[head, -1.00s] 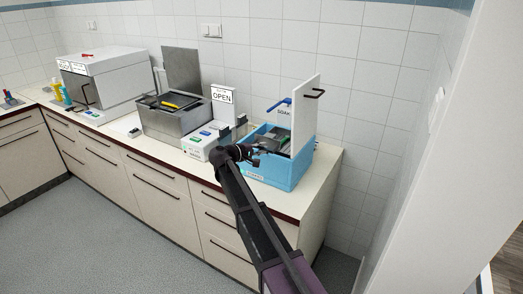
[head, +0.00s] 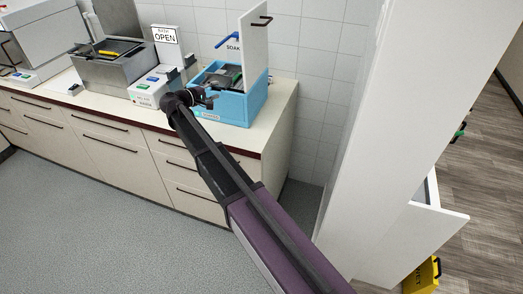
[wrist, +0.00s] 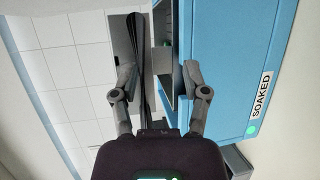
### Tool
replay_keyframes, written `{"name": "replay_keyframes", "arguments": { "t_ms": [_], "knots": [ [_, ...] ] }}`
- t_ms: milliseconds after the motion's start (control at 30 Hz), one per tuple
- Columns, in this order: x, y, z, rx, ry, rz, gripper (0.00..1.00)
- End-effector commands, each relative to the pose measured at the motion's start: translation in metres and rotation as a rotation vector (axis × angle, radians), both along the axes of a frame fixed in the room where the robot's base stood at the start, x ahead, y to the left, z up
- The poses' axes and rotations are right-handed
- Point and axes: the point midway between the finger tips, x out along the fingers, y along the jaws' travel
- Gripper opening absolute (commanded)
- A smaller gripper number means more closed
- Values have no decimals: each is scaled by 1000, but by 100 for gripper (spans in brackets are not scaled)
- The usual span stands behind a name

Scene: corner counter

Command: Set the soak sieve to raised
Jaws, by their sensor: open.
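The soak station is an open-topped blue box (head: 236,108) at the right end of the counter. A dark grey piece, perhaps the sieve (head: 226,76), shows low inside it. A blue lever (head: 229,40) sticks out behind the box, beside a "SOAK" label. I cannot tell whether the fingers touch anything.
Left of the box are a white unit with buttons (head: 150,88), an "OPEN" sign (head: 165,35) and a steel basin (head: 110,70). A white wall (head: 385,130) rises at the right. Floor before the counter is clear.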

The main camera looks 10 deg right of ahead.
Motion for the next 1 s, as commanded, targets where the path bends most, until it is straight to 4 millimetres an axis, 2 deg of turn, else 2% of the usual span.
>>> {"name": "replay_keyframes", "arguments": {
  "t_ms": [33,100,733,1000],
  "knots": [
    [-1,0,-9,3,1,0,54],
    [-1,0,-15,4,2,0,54],
    [-1,0,-64,4,2,0,54],
    [-21,27,-53,3,2,1,54]
  ]
}}
